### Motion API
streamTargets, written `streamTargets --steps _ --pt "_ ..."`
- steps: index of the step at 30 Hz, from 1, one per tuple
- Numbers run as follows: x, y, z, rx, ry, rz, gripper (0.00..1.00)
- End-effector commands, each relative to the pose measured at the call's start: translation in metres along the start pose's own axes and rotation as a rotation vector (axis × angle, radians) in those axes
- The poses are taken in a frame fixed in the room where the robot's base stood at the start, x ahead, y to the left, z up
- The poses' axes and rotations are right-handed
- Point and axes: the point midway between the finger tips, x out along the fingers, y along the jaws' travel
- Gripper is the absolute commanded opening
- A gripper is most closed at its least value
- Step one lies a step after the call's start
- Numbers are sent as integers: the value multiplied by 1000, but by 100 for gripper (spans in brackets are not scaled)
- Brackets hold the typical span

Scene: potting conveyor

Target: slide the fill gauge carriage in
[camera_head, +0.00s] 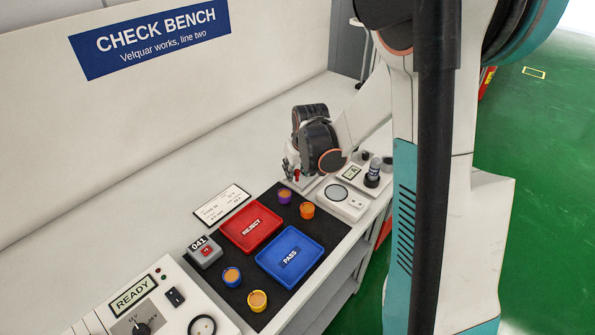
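My gripper (291,172) is at the far end of the bench, pointing down, just behind the dark mat. A small red part shows at its fingers. The fingers are small and partly hidden by the wrist, so I cannot tell whether they are open or hold anything. A pale flat unit (309,187) lies beneath and beside it; it may belong to the fill gauge, but the carriage cannot be made out clearly.
A red REJECT tray (243,217) and a blue PASS tray (305,241) lie on the dark mat (231,292) with several small cups. A white round-topped instrument (343,202) and a small display unit (357,170) stand right of my gripper. A READY panel (150,310) is at front left.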

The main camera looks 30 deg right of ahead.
Motion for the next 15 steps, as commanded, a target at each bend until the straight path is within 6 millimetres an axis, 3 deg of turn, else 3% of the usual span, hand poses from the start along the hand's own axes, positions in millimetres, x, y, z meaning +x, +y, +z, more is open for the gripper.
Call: streamTargets --steps 7,12,15 --pt "0 0 0 0 0 0 36" --pt "0 0 0 0 0 0 0" --pt "0 0 0 0 0 0 0"
